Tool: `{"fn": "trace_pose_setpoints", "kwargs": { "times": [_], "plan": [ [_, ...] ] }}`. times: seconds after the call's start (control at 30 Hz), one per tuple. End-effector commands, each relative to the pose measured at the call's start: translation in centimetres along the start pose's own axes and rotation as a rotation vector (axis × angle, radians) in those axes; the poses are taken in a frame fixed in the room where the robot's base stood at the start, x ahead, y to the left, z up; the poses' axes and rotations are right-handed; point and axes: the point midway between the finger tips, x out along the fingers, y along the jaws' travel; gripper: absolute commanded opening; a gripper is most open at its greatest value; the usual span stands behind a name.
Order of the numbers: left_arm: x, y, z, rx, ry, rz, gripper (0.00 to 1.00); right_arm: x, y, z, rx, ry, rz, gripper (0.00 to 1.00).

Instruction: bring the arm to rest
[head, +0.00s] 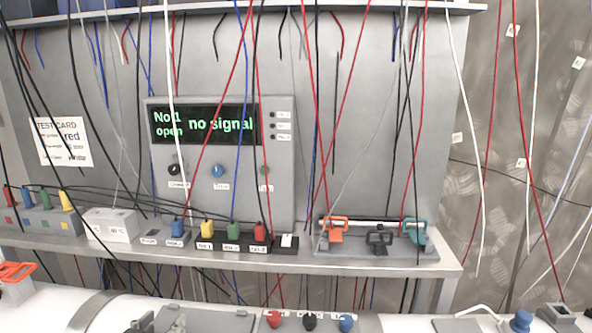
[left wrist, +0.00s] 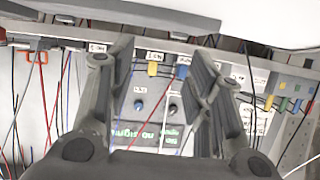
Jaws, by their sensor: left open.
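My left gripper (left wrist: 164,55) shows in the left wrist view with its two dark fingers spread apart. Nothing is between them, and the instrument panel (left wrist: 150,128) appears upside down behind them. The same panel (head: 218,180) stands at the back of the shelf in the head view, with a green display reading "No.1 open" and "no signal". Neither gripper can be made out in the head view. My right gripper is in neither view.
A steel shelf (head: 290,262) carries coloured plugs, a white box (head: 110,225) and a tray (head: 385,250) with orange, black and teal clamps. Many thin cables hang in front. A white pipe-like surface (head: 210,309) with several knobs lies below. A test card (head: 62,141) hangs left.

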Motion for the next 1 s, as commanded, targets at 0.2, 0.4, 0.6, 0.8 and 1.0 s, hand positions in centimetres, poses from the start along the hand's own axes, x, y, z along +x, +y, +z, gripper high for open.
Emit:
{"fn": "trace_pose_setpoints", "kwargs": {
  "times": [0.2, 0.4, 0.6, 0.8, 1.0],
  "plan": [
    [-3.0, 2.2, 11.2, 0.026, -0.301, 0.005, 0.47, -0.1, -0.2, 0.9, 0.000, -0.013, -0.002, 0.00],
    [-8.4, 4.4, 20.5, 0.060, -0.593, 0.037, 0.47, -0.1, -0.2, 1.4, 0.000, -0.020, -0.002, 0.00],
    [-14.4, 6.3, 26.9, 0.083, -0.835, 0.086, 0.47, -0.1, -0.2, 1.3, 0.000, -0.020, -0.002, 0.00],
    [-12.8, 7.0, 32.6, 0.095, -0.904, 0.101, 0.47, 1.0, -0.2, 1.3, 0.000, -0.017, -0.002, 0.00],
    [-9.3, 7.5, 39.8, 0.097, -0.930, 0.106, 0.47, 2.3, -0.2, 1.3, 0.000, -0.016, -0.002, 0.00]
  ]
}}
